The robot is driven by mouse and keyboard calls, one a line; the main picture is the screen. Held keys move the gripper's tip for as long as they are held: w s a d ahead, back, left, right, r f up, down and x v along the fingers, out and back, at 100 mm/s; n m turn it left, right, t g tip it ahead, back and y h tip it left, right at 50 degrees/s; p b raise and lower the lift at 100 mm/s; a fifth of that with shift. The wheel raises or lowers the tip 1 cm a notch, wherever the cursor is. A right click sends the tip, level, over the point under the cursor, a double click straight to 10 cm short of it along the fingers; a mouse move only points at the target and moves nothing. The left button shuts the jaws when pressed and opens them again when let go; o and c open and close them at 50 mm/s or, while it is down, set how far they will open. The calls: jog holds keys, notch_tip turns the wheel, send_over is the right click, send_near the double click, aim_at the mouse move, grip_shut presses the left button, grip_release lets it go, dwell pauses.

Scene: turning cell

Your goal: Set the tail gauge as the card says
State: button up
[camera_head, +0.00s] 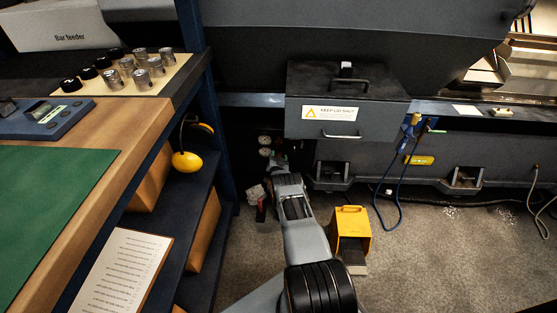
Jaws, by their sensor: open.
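Two small round gauges with pale dials sit one above the other on the dark machine front, an upper gauge (265,140) and a lower gauge (265,152). Their readings are too small to make out, and I cannot tell which is the tail gauge. My arm reaches away from me towards them. My gripper (277,161) is small and dark at its far end, just below and right of the gauges; contact cannot be told. It is open. A printed card (122,272) lies at the lower left beside the bench; its text is too small to read.
A wooden bench (140,125) with a green mat (55,190) stands at the left. A lidded box (345,108) marked "KEEP LID SHUT" juts out above my arm. A yellow foot pedal (351,230) and a blue hose (398,190) are to the right. Open floor lies at the lower right.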

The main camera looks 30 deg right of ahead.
jog(key=shift+w+d, duration=0.1)
jog(key=shift+c, duration=0.4)
jog(key=c, duration=0.9)
jog(key=shift+o, duration=0.2)
jog(key=shift+m, duration=0.3)
jog(key=shift+f+m+b, duration=0.15)
jog(key=shift+m+b, duration=5.95)
jog(key=shift+m, duration=2.5)
